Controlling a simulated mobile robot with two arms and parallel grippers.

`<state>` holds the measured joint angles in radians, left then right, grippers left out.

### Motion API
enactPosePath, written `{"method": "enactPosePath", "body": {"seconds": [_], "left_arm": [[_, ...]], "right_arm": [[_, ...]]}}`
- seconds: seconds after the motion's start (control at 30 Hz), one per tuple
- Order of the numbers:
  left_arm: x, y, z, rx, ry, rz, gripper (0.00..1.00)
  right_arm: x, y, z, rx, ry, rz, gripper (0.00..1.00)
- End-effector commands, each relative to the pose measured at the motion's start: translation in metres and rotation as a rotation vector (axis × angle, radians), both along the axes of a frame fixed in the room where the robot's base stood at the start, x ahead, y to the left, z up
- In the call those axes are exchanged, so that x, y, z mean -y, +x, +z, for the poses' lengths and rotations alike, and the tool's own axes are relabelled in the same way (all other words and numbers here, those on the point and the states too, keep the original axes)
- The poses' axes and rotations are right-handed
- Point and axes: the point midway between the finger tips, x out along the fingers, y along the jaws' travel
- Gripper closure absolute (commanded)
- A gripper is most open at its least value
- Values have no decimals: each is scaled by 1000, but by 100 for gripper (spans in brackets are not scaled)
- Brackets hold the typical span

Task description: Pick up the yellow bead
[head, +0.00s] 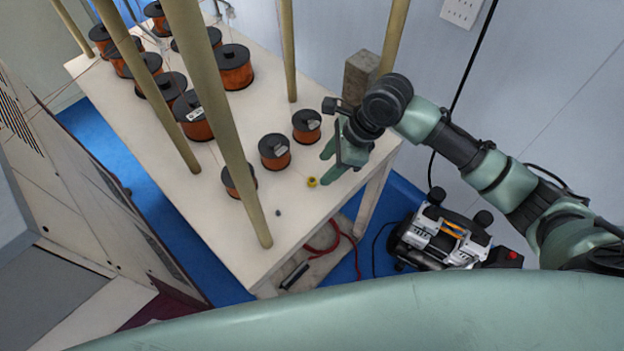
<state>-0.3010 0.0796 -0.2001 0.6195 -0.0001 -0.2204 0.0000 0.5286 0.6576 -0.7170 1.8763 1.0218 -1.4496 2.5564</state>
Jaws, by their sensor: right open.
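The small yellow bead (312,182) lies on the white table, close to its front right part. It looks like a ring with a dark centre. My right gripper (326,168) reaches in from the right, just above and to the right of the bead. Its green fingers point down and left toward the bead, and it is open with nothing visible between the fingers. How high the fingertips are above the table is hard to tell. My left gripper is not in view.
Copper wire spools (274,151) with black tops stand left of and behind the bead. Several tan poles rise from the white table (222,226). A small dark object (278,212) lies nearer the front. A grey block (361,75) stands at the back right. A compressor-like machine (440,232) sits on the blue floor.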

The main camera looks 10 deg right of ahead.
Motion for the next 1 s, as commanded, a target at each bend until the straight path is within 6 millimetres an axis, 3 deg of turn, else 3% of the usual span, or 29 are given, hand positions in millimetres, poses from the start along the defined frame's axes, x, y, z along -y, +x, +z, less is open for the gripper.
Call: {"method": "enactPosePath", "body": {"seconds": [0.17, 0.7, 1.0], "left_arm": [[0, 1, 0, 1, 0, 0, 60], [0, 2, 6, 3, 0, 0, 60], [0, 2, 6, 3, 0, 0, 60]], "right_arm": [[6, 7, 4, -54, 11, -109, 52], [-20, 11, -59, -56, 12, -113, 52], [-22, 12, -66, -53, 10, -112, 52]]}}
